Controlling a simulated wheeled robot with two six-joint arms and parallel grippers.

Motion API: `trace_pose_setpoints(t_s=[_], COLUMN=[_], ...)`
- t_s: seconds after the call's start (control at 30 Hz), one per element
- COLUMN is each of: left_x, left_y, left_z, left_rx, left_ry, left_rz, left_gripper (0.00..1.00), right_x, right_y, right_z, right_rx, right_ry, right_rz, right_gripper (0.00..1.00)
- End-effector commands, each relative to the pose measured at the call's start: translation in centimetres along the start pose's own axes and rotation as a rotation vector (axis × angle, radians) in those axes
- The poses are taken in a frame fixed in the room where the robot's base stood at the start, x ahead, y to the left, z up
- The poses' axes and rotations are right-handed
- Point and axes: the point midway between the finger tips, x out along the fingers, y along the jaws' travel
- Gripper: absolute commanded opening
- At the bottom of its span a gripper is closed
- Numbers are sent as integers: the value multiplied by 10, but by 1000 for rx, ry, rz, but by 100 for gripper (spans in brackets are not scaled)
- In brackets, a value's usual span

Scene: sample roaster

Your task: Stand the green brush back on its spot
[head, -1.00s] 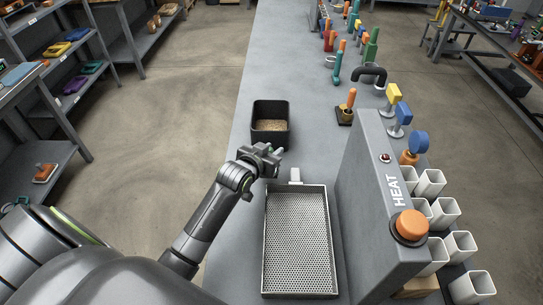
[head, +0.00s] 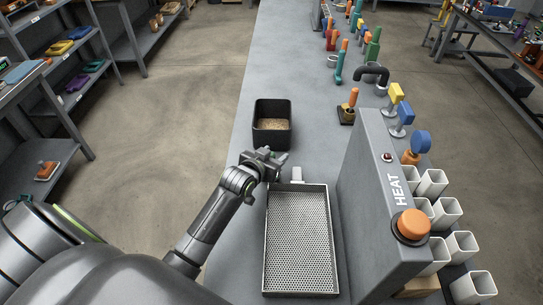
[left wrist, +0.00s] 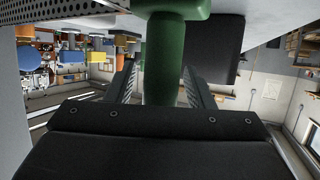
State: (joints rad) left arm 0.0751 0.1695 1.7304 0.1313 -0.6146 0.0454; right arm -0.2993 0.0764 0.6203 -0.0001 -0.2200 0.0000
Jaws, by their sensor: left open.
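In the left wrist view, a green upright handle (left wrist: 164,60), likely the green brush, stands between the two fingers of my left gripper. It widens into a rounded green part at the top edge of that view. The jaws are open around it; any contact is not clear. In the head view, my left gripper (head: 276,160) is just beyond the far left corner of the perforated tray, and the green handle is not visible there, probably hidden by the gripper. The brush's spot cannot be made out. My right gripper is not in view.
The perforated tray (head: 267,244) lies close below my left gripper. A black bin (head: 271,140) with grainy contents stands just beyond. The grey HEAT panel (head: 376,200) rises on the right, with several white square tubes behind it. Bare counter lies left of the bin.

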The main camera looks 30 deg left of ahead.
Motion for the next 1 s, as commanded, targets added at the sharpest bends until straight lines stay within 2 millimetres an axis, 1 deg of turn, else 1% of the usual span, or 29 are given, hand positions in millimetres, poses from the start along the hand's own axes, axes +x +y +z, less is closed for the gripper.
trace_pose_setpoints(t_s=[0.07,0.13,0.27,0.6,0.7,0.83,1.0], left_x=[-2,-6,-23,-84,-98,-112,-120], left_y=[0,0,0,0,0,0,0], left_z=[-4,-2,-2,-2,-2,-2,-2], left_rx=[1,0,0,1,1,0,0], left_ry=[1,0,1,1,0,-1,0], left_rz=[0,0,0,0,0,0,0], left_gripper=[48,48,48,48,48,48,48], right_x=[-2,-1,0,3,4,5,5], right_y=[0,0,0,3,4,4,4], right_z=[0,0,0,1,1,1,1], right_rx=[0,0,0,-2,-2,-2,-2], right_ry=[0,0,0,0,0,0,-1], right_rz=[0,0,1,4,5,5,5], right_gripper=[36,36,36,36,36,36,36])
